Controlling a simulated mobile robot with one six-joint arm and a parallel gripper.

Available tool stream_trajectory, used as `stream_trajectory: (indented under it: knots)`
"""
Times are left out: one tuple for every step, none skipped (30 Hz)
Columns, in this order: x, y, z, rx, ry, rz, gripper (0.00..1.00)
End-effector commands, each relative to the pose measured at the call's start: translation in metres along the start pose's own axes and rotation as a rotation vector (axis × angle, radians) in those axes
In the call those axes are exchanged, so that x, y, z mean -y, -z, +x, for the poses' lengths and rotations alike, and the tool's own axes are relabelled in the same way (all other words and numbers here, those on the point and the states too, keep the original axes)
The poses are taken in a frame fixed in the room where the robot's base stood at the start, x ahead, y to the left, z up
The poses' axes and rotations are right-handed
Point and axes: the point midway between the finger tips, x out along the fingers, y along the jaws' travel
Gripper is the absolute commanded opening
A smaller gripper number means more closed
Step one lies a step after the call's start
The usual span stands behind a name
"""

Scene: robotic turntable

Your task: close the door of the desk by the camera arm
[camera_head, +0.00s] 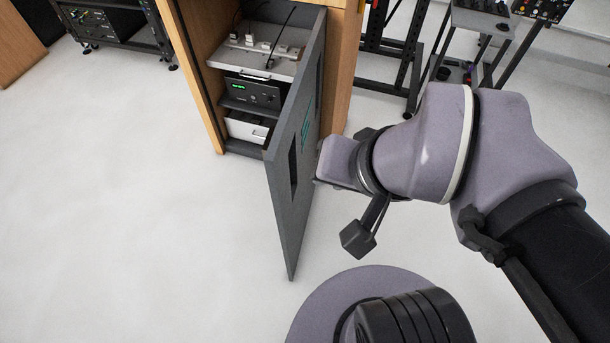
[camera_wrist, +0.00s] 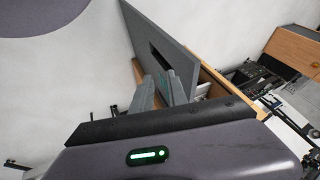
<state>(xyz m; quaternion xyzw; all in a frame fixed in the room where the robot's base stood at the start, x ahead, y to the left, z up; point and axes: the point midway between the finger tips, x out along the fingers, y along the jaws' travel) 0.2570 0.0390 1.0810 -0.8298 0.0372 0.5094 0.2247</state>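The grey door (camera_head: 290,145) of the wooden desk cabinet (camera_head: 190,75) stands wide open, swung out toward me from its hinge on the cabinet's right side. A dark rectangular slot shows in its face. My gripper (camera_head: 335,165) is to the right of the door, by its outer face; the head view hides its fingertips. In the wrist view, the two grey fingers (camera_wrist: 160,90) point at the door (camera_wrist: 165,50) with a narrow gap between them and hold nothing. I cannot tell whether they touch the door.
Inside the cabinet are a shelf with small parts (camera_head: 262,50), a black device with a green display (camera_head: 254,91) and a white drawer unit (camera_head: 248,127). Black racks and carts (camera_head: 392,50) stand behind on the right. The floor left of the door is clear.

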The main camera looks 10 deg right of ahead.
Motion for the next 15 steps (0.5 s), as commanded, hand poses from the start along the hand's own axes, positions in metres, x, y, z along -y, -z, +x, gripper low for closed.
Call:
stream_trajectory:
  knots:
    - [-0.002, 0.004, 0.004, 0.040, -0.015, 0.027, 0.07]
    - [-0.004, 0.007, 0.009, 0.079, -0.028, 0.053, 0.01]
    - [-0.007, 0.011, 0.018, 0.149, -0.047, 0.101, 0.00]
    - [-0.011, 0.016, 0.026, 0.212, -0.059, 0.147, 0.00]
    - [-0.015, 0.021, 0.035, 0.280, -0.068, 0.200, 0.00]
    - [-0.022, 0.027, 0.050, 0.372, -0.073, 0.274, 0.00]
    - [-0.027, 0.031, 0.060, 0.440, -0.071, 0.333, 0.00]
    - [-0.034, 0.035, 0.072, 0.505, -0.064, 0.393, 0.00]
    - [-0.043, 0.038, 0.088, 0.591, -0.047, 0.476, 0.00]
    - [-0.051, 0.040, 0.100, 0.653, -0.030, 0.539, 0.00]
    - [-0.059, 0.042, 0.113, 0.711, -0.007, 0.605, 0.00]
    - [-0.071, 0.043, 0.130, 0.785, 0.029, 0.693, 0.00]
    - [-0.080, 0.042, 0.143, 0.838, 0.061, 0.761, 0.00]
    - [-0.090, 0.041, 0.157, 0.888, 0.098, 0.832, 0.00]
    - [-0.103, 0.037, 0.174, 0.949, 0.153, 0.925, 0.00]
